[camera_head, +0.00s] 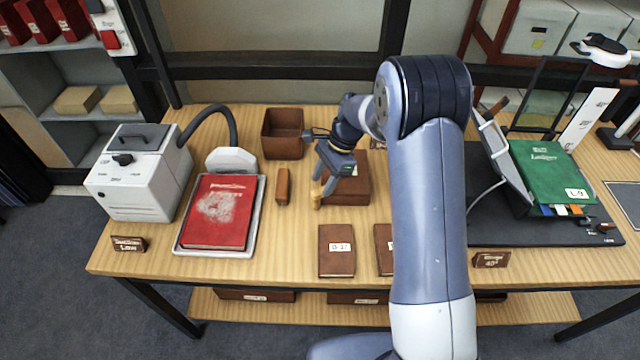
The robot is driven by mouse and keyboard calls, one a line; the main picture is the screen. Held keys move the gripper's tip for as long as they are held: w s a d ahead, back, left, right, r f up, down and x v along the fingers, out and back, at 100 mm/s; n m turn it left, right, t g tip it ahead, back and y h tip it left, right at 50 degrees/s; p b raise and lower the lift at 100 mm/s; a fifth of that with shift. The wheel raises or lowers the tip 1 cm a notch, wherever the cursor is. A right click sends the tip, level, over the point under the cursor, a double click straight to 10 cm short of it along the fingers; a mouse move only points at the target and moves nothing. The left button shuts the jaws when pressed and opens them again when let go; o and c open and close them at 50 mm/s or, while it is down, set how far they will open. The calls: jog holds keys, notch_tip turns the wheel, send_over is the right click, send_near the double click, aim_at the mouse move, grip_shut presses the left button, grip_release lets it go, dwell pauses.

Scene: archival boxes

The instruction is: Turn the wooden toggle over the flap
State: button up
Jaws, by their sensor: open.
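A brown archival box (350,192) stands on the wooden table, right of centre, partly hidden behind my gripper and arm. My gripper (322,193) points down at the box's left edge, with its jaws open and nothing seen between them. A small tan piece shows at its tip; I cannot tell whether this is a finger or the wooden toggle. The flap cannot be made out either. From this view I cannot tell whether the gripper touches the box.
An open brown box (283,147) stands behind, left of the gripper. A brown wooden block (283,186), a red book (219,212) in a tray (177,246) and a grey machine (140,172) are further left. Labelled brown boxes (337,262) lie in front; a green book (550,175) rests right.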

jog(key=shift+x, duration=1.45)
jog(key=shift+c, duration=0.3)
